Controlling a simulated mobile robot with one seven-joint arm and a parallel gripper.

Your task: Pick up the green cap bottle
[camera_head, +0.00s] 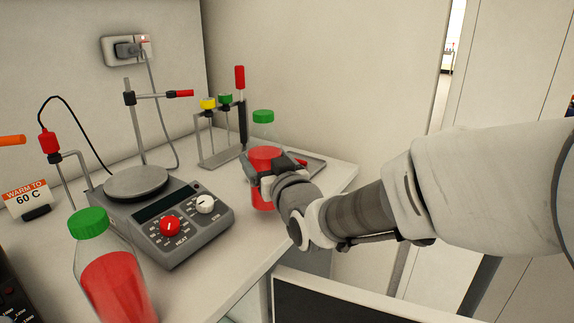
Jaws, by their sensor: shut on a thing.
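A bottle with a green cap and red juice (263,119) stands upright near the back right of the counter. My gripper (262,170) is shut on its middle, and my wrist hides part of its lower right side. I cannot tell whether its base touches the counter. A second, larger-looking green cap bottle with red liquid (112,284) stands at the front left, apart from my gripper.
A hot plate (165,205) with a red and a white knob sits left of the held bottle. A "WARM TO 60 C" sign (27,199) stands at left. The counter's right edge is close.

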